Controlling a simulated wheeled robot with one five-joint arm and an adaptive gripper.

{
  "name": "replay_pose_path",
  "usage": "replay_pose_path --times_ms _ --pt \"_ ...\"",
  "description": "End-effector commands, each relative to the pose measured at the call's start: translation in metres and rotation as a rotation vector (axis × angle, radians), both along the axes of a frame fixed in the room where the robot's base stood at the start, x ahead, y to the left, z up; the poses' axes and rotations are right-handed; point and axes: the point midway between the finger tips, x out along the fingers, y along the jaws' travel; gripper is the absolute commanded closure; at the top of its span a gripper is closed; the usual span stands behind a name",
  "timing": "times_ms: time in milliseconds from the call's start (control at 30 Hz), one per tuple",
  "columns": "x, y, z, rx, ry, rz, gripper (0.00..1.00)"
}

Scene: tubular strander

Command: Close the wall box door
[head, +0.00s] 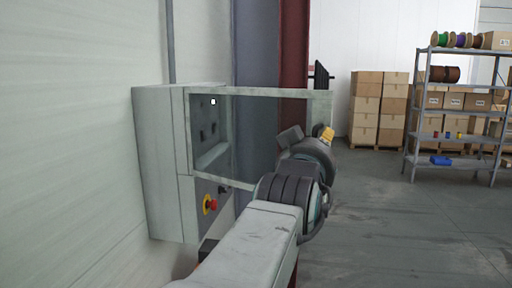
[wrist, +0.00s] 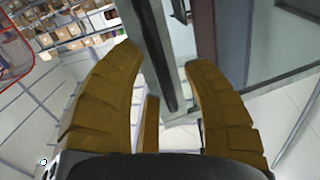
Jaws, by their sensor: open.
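The grey wall box (head: 160,165) hangs on the wall at left in the head view. Its door (head: 270,92), a pale frame around a see-through pane, stands open and reaches out to the right. My gripper (head: 327,134) is at the door's free right end, and my arm hides the door's lower right part.
A red and yellow stop button (head: 209,204) and a dark switch (head: 223,190) are on the box's lower front. A grey and red column (head: 293,60) stands behind the door. Stacked cartons (head: 380,105) and a shelf rack (head: 455,136) are far right. The floor at right is clear.

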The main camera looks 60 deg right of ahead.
Motion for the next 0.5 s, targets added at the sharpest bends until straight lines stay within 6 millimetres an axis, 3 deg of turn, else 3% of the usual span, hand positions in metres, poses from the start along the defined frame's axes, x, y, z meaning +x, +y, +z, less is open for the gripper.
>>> replay_pose_path --times_ms 133,500 --pt "0.0000 0.0001 0.0000 0.000 0.000 0.000 0.52" --pt "0.0000 0.0003 0.0000 0.000 0.000 0.000 0.85"
